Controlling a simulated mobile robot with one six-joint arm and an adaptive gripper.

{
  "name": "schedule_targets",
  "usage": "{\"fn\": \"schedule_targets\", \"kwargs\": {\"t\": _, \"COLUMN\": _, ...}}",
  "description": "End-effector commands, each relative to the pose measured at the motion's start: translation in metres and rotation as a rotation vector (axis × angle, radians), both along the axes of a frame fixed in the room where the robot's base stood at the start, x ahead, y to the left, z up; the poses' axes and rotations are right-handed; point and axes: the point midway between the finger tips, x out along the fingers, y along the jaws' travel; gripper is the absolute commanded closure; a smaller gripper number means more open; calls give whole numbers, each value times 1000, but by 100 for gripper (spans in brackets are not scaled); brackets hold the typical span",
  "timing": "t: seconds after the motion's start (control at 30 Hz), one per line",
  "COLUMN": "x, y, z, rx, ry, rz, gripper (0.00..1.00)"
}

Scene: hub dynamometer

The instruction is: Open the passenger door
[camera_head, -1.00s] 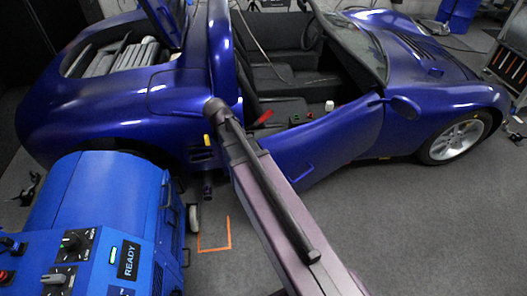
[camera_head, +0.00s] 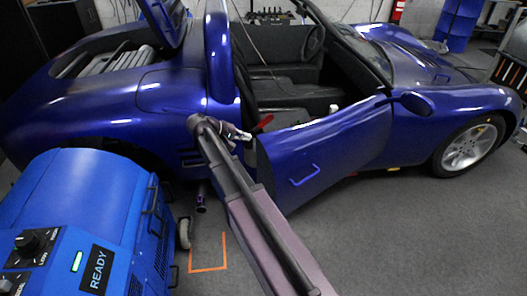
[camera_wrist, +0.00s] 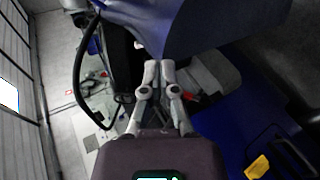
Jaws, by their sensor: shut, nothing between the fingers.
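The blue car's passenger door (camera_head: 325,145) stands partly open, angled out from the body, with a gap at its rear edge. Its blue loop handle (camera_head: 304,176) is on the outer face. My gripper (camera_head: 240,133) is in the door opening, near the door's rear upper edge. In the wrist view my gripper (camera_wrist: 158,64) is shut and empty. Its fingertips lie close under the edge of a blue panel, seemingly the door (camera_wrist: 185,25); I cannot tell whether they touch it.
A blue dynamometer unit (camera_head: 85,215) with a READY display stands at front left, close to my arm. The door mirror (camera_head: 416,103) sticks out at the door's front. Grey floor (camera_head: 400,235) is clear at right. An orange marking (camera_head: 208,269) lies on the floor.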

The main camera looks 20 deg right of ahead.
Motion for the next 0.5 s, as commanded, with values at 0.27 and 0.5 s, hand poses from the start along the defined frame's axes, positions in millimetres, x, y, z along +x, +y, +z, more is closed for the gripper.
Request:
{"fn": "schedule_targets", "kwargs": {"t": 0.27, "x": 35, "y": -2, "z": -40, "rx": -157, "ry": -4, "rz": -1, "gripper": 100}}
{"fn": "schedule_targets", "kwargs": {"t": 0.5, "x": 61, "y": -2, "z": -63, "rx": -294, "ry": -10, "rz": -7, "gripper": 100}}
